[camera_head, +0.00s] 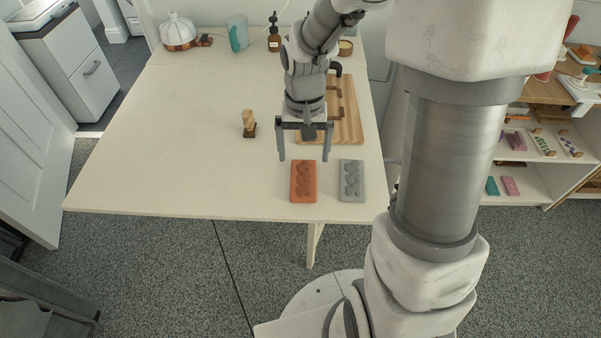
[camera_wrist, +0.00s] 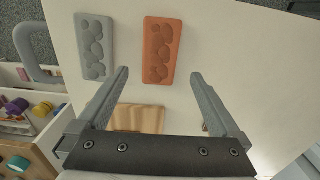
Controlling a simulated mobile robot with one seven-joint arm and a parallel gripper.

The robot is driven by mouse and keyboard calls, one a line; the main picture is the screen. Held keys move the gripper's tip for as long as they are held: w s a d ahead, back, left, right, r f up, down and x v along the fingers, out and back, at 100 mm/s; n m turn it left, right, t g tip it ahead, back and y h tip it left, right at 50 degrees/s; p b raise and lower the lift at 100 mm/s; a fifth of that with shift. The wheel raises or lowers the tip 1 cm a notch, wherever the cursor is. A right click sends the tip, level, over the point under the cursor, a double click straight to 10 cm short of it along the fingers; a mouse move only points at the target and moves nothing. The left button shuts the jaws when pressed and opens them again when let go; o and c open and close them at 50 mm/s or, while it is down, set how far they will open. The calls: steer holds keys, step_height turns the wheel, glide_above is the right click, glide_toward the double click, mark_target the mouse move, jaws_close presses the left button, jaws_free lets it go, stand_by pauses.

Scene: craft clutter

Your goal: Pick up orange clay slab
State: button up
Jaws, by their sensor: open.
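The orange clay slab (camera_head: 303,182) lies flat near the front edge of the table. It has rounded bumps on its top. In the wrist view the orange slab (camera_wrist: 160,50) lies beyond the fingertips, in line with the gap between them. My gripper (camera_head: 304,158) is open and empty, above the table behind the slab. In the wrist view the open fingers of my gripper (camera_wrist: 160,75) stand wide apart and do not touch the slab.
A similar grey slab (camera_head: 351,180) lies just right of the orange one. A wooden board (camera_head: 349,118) lies behind them. A small wooden stamp (camera_head: 249,123) stands to the left.

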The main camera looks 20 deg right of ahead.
mark_target(304, 178)
step_height(304, 178, down, 8)
steer(key=b, duration=0.2)
steer(key=shift+s+r+b, duration=0.1)
steer(key=shift+s+b, duration=0.05)
steer(key=shift+b, duration=0.15)
steer(key=shift+r, duration=0.1)
steer(key=c, duration=1.5)
